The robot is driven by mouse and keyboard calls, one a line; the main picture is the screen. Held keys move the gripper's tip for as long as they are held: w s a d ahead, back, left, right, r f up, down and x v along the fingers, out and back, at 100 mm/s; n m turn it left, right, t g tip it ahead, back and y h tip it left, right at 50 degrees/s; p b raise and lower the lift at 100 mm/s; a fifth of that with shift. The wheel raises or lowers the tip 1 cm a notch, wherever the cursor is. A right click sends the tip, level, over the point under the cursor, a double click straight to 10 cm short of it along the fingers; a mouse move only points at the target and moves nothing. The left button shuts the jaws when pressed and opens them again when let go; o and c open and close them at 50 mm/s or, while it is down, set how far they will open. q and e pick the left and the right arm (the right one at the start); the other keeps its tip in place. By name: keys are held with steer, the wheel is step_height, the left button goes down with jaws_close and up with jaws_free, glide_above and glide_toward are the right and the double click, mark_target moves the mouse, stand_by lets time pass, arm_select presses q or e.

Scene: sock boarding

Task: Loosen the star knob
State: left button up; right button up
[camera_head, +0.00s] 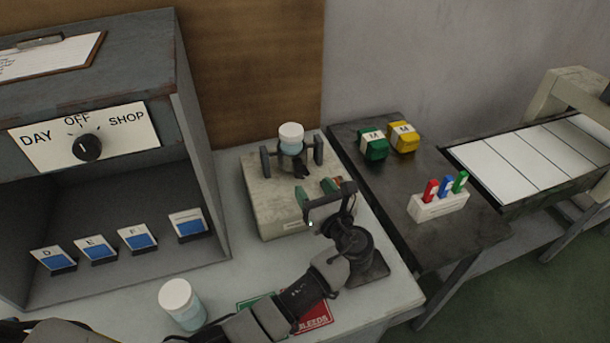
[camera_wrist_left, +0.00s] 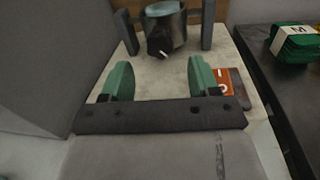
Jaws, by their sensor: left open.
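The black star knob (camera_head: 301,168) sits low on the front of a holder that has two dark uprights and a white-lidded jar (camera_head: 291,134) in it. The holder stands on a pale block (camera_head: 262,200). In the left wrist view the knob (camera_wrist_left: 160,45) shows ahead, below a metallic band. My left gripper (camera_head: 316,191) is open with green finger pads, just in front of the knob and apart from it. In the wrist view the knob lies beyond and between the fingertips (camera_wrist_left: 160,76). Nothing is between the fingers. My right gripper is not in view.
An orange tag (camera_wrist_left: 222,82) lies beside the right finger. Another white-lidded jar (camera_head: 180,302) stands front left. A cabinet (camera_head: 197,150) stands at left. Green (camera_head: 373,145) and yellow (camera_head: 403,138) bundles and a block of coloured pegs (camera_head: 440,207) sit on the dark table at right.

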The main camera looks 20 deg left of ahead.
mark_target(303, 174)
arm_select(q)
steer(key=x, duration=0.5)
steer(key=shift+f, duration=0.1)
steer(key=c, duration=0.9)
steer(key=shift+c, duration=0.2)
steer(key=shift+n, duration=0.4)
steer(key=n, duration=0.2)
steer(key=shift+n, duration=0.3)
steer(key=shift+n+h, duration=0.5)
steer(key=shift+n, duration=1.1)
